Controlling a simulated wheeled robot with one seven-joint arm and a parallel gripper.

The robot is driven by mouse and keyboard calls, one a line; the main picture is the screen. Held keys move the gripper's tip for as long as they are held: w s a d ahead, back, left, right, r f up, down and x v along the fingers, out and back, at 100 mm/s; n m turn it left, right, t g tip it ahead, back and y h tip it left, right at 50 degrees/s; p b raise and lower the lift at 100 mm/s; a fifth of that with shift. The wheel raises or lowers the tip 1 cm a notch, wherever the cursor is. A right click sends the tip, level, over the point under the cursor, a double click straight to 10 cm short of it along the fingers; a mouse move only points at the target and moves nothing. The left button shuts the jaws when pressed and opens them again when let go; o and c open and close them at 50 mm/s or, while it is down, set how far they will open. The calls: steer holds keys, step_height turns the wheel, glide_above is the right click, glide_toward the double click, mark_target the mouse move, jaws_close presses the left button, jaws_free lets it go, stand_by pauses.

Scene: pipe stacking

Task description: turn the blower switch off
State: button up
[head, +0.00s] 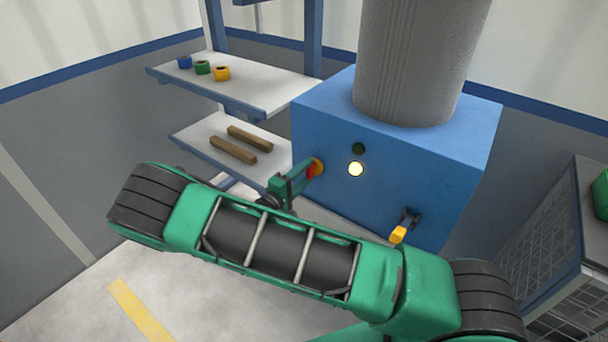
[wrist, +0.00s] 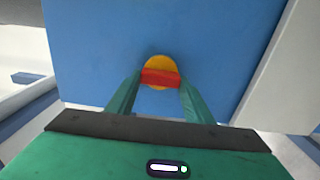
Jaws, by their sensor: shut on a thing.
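The blower is a blue box (head: 330,205) with a ribbed grey duct on top. On its front face is a rotary switch (head: 318,166) with a red handle on a yellow round plate. A lit pale-yellow lamp (head: 356,169) and a dark green, unlit lamp (head: 358,149) sit to its right. My gripper (head: 312,172) is at the switch. In the wrist view the red handle of the switch (wrist: 160,77) lies level between the green fingertips of my gripper (wrist: 160,79), which are shut on it. The yellow plate shows above and below the handle.
A yellow-handled lever (head: 398,235) sticks out low on the box's front. At left, a shelf (head: 265,98) holds blue, green and yellow rings, and a lower shelf (head: 190,135) holds two brown bars. A wire-mesh cage (head: 535,240) stands at right.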

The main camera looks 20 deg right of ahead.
steer(key=o, duration=1)
steer(key=shift+w+a+f, duration=0.1)
steer(key=shift+a+f, duration=0.05)
steer(key=shift+a, duration=0.1)
steer(key=shift+o, duration=0.2)
steer(key=shift+d, duration=0.1)
steer(key=v, duration=1.1)
steer(key=shift+d, duration=0.1)
